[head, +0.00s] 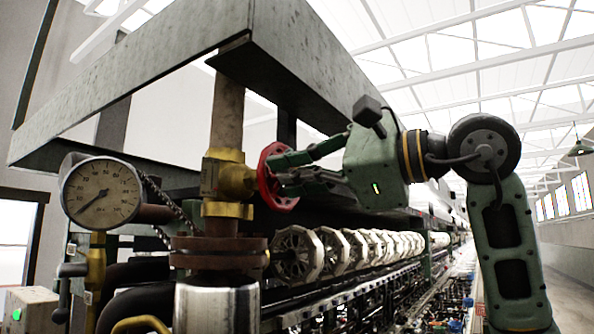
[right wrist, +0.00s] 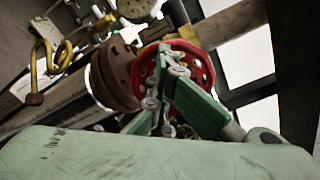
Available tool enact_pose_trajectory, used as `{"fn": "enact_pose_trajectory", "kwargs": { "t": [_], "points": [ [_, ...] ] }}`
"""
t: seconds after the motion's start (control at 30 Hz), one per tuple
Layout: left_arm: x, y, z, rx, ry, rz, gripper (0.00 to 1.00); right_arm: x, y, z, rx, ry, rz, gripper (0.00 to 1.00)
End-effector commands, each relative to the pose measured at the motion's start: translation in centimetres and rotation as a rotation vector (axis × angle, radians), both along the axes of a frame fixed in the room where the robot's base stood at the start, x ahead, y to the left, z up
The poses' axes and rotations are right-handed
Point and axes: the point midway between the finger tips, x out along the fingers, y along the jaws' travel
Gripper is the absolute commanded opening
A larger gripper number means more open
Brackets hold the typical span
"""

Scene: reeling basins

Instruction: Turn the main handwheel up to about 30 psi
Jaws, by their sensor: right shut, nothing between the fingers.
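The main handwheel (head: 269,178) is red and spoked, on a brass valve (head: 226,180) in a vertical pipe. In the right wrist view the handwheel (right wrist: 207,68) lies behind my fingers. The round white pressure gauge (head: 101,192) is at the left in the head view; its needle points to the lower left, near the low end of the scale. My right gripper (head: 279,172) is at the wheel's face, with its green fingers also in the right wrist view (right wrist: 168,62). It is shut with nothing held; whether the tips touch the wheel is unclear. My left gripper is not in view.
A grey metal frame (head: 130,75) overhangs the valve. A rusty flange (head: 218,251) sits below it, with brass fittings and dark pipes at the left. A row of pale reels (head: 297,254) runs back along the machine. The aisle at the right looks open.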

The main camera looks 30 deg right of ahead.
Motion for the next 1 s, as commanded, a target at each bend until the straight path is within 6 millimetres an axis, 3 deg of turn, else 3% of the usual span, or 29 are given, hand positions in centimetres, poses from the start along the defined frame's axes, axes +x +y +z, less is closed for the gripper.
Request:
{"fn": "enact_pose_trajectory", "kwargs": {
  "t": [0.03, 1.0],
  "points": [
    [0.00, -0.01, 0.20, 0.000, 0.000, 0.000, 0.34, -0.30, -1.43, 1.61, -0.029, -0.063, -0.027, 0.00],
    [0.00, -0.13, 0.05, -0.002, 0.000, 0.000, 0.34, 0.05, -0.98, 0.85, -1.276, -0.566, 0.001, 0.00]
  ]
}}
